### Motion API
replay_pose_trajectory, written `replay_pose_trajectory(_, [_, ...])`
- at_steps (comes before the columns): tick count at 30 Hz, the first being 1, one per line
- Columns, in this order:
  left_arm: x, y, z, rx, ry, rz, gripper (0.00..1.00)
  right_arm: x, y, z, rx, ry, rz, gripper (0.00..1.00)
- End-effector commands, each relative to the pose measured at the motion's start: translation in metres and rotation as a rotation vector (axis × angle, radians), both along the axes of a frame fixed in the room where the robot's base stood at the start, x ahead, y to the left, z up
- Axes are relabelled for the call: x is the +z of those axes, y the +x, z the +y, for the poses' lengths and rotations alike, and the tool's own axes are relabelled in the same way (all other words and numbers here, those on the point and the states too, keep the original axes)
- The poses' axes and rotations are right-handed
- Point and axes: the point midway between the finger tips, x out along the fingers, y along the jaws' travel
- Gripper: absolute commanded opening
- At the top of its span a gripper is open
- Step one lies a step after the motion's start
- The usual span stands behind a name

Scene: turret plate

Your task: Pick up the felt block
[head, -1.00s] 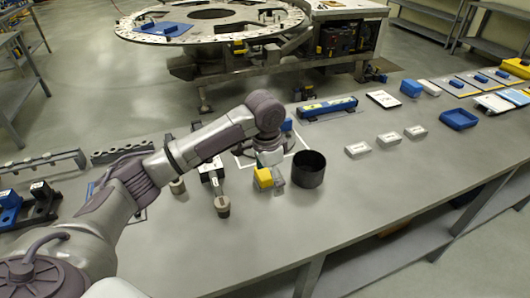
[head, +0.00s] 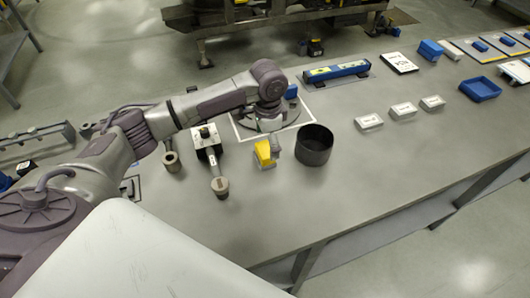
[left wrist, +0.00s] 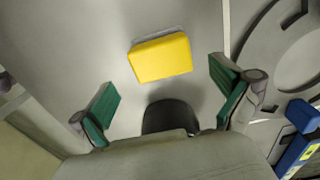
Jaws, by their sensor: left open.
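A yellow block (head: 263,153), which I take for the felt block, sits on the grey table left of a black cup (head: 314,147). In the left wrist view the yellow block (left wrist: 160,57) lies slightly turned, ahead of my fingertips and roughly centred between them. My left gripper (left wrist: 170,88) is open and empty, with a green pad on each finger. The dark cup (left wrist: 170,116) shows partly below the block there. In the head view my left gripper (head: 270,122) hangs beside the block, and its fingers are hard to make out. My right gripper is not in view.
A blue and yellow bar (head: 336,72) lies behind, to the right. Several small white boxes (head: 369,122) and a blue tray (head: 480,89) are on the right. The front of the table is clear.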

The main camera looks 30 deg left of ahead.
Motion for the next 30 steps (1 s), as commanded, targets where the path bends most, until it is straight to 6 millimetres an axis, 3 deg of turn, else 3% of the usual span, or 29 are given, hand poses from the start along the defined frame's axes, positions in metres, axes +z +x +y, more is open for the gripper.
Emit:
replay_pose_trajectory(5, [-0.013, -0.002, 0.003, 0.001, 0.003, 0.003, 1.00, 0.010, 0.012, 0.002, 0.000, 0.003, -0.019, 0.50])
replay_pose_trajectory(12, [-0.048, -0.003, 0.007, 0.001, 0.001, 0.001, 1.00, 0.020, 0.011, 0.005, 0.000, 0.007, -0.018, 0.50])
replay_pose_trajectory(21, [-0.055, -0.003, 0.006, -0.001, 0.001, -0.001, 1.00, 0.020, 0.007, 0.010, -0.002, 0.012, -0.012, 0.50])
replay_pose_trajectory(30, [-0.054, -0.003, 0.006, 0.000, 0.001, -0.001, 0.52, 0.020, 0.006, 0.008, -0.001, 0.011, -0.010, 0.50])
